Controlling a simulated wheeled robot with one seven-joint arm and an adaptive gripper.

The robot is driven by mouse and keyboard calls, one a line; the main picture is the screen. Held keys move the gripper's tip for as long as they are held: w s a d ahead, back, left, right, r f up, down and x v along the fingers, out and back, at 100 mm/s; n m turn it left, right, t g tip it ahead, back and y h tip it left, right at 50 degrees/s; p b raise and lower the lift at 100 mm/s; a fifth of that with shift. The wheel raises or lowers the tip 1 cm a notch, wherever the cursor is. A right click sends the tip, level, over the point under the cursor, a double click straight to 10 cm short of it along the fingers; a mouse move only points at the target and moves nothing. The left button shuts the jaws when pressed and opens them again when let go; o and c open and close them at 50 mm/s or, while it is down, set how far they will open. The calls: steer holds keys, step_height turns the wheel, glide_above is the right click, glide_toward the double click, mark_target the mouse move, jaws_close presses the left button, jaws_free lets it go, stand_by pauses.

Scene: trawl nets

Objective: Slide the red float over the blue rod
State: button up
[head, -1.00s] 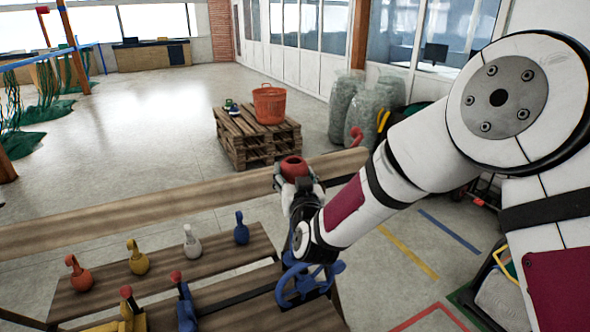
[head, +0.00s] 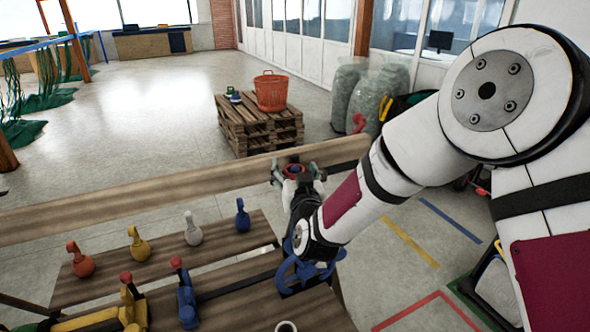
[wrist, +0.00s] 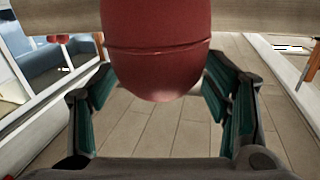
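The red float (wrist: 155,50) fills the top middle of the wrist view, a rounded body with a seam around it. My gripper (wrist: 160,105) is open, its green-lined fingers spread to either side and apart from the float's lower end.
Red (head: 80,261), yellow (head: 139,245), grey (head: 193,230) and blue (head: 242,217) knobbed pieces stand on the wooden table, left of my arm. The wooden beam (head: 150,198) runs behind them. An orange basket (head: 271,92) stands on pallets (head: 258,133) beyond, with open floor to the left.

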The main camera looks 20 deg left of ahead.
stand_by(0.3)
steer(key=v, duration=1.2)
stand_by(0.7)
steer(key=d+r+m+g+h, duration=0.1)
steer(key=d+r+g+h, duration=0.2)
steer(key=d, duration=0.7)
steer(key=d+r+g+h, duration=0.1)
steer(key=d+r+h, duration=0.2)
steer(key=d+r, duration=0.55)
steer(key=s+d+m+g+h, duration=0.4)
steer(key=s+d+m+g, duration=0.1)
steer(key=s+d, duration=1.6)
steer(key=shift+f+g, duration=0.3)
steer(key=shift+f, duration=0.1)
steer(key=shift+c, duration=0.2)
